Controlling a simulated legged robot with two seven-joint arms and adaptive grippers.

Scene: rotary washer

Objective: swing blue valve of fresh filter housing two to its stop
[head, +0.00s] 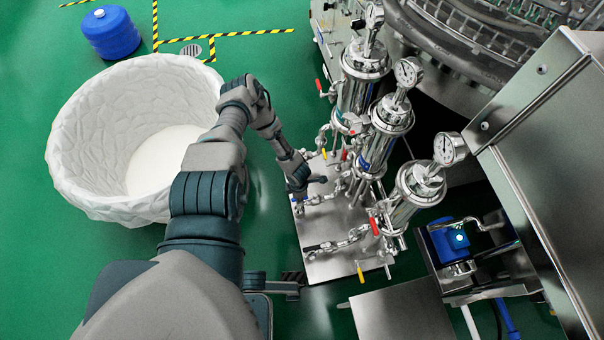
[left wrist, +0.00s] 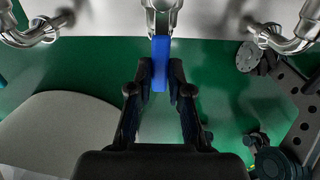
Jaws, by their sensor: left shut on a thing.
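Three steel filter housings with gauges stand on a steel plate: one at the back (head: 362,75), one in the middle (head: 385,135) and one at the front (head: 415,190). My left gripper (head: 298,190) reaches low among the pipes on the left of the housings. In the left wrist view the blue valve handle (left wrist: 160,62) hangs from a steel valve body (left wrist: 162,15). My left gripper (left wrist: 160,78) is shut on this handle, one finger on each side. My right gripper is not in view.
Red handles (head: 375,227) and yellow handles (head: 361,274) stick out from nearby pipes. A large white-lined bin (head: 75,150) stands left of my arm. A blue drum (head: 110,33) is farther back. A steel cabinet (head: 560,150) and a blue motor (head: 447,240) are at the right.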

